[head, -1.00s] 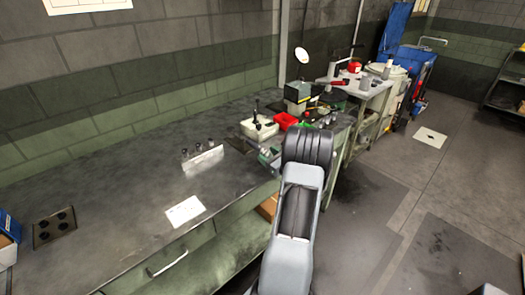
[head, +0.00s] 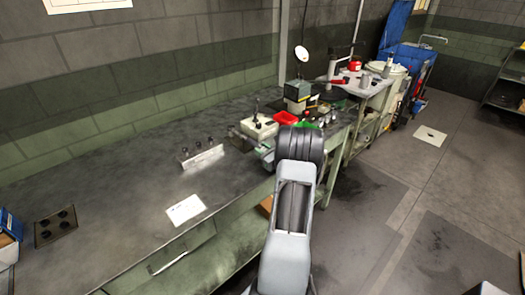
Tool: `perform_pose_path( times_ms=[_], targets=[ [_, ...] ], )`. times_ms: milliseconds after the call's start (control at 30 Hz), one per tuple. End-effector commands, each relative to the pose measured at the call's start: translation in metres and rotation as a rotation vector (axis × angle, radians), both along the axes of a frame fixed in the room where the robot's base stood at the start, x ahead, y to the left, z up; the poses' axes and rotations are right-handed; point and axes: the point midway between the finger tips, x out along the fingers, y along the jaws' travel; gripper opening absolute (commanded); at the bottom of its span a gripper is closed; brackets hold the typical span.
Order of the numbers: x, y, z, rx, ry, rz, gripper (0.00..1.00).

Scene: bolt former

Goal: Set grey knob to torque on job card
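A white sheet, which looks like the job card (head: 186,209), lies flat near the front edge of the bench; its writing is too small to read. Behind it a light metal block (head: 204,159) carries several small dark knobs in a row. A dark plate (head: 55,227) with several round black knobs lies at the bench's left end. I cannot tell which knob is the grey one or where any pointer stands. My gripper is not in view; only my arm's links show, rising at the lower middle and covering part of the bench's right end.
The bench top (head: 110,185) is mostly clear. At its right end stand a white box (head: 259,127), a red bin (head: 286,118) and a green-grey device (head: 298,90). A blue box (head: 9,226) is at the left edge. Open floor (head: 385,200) lies to the right.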

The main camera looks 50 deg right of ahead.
Motion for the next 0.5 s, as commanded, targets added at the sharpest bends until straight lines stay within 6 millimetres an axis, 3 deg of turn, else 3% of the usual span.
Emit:
perform_pose_path(
  times_ms=[233,500],
  targets=[
    [-0.0001,0.0000,0.0001,0.000,0.000,0.000,0.09],
    [-0.0001,0.0001,-0.0036,-0.043,0.002,-0.001,0.09]
  ],
)
